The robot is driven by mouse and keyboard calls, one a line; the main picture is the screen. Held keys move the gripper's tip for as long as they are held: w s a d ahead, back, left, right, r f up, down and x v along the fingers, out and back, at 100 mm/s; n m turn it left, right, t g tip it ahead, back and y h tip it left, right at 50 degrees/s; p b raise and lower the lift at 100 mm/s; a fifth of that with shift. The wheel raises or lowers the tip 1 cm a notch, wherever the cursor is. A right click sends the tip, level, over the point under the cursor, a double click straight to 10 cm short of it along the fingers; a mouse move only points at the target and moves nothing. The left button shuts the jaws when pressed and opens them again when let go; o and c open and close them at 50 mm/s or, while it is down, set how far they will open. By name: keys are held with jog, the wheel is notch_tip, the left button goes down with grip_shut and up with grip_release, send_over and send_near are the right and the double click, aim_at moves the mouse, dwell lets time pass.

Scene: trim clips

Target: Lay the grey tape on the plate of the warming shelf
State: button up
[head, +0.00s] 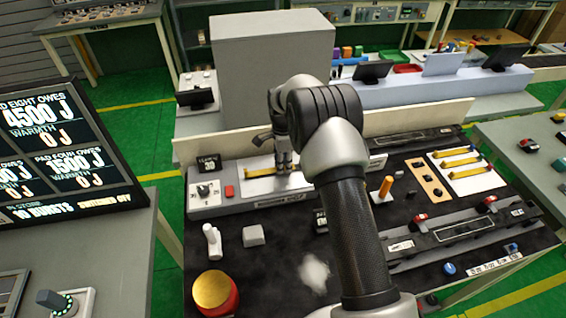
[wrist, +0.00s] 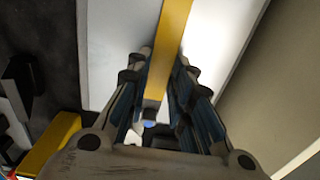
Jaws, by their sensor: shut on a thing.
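The warming shelf (head: 211,211) stands at the left of the bench, with a pale plate (head: 247,187), a knob and a red button. My gripper (head: 285,166) is over the plate, pointing down. In the wrist view my gripper (wrist: 157,100) is shut on a yellow strip (wrist: 174,30) with a greyish end, which passes between the fingers. The strip (head: 261,171) also shows at the plate in the head view; whether it touches the plate I cannot tell. I cannot make out a separate grey tape.
Several yellow strips lie on a white board (head: 481,183) at right. A low pale wall runs behind.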

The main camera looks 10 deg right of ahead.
jog(key=o, duration=0.9)
jog(key=shift+o, duration=0.2)
notch_tip(320, 180, up, 12)
dwell(0.5)
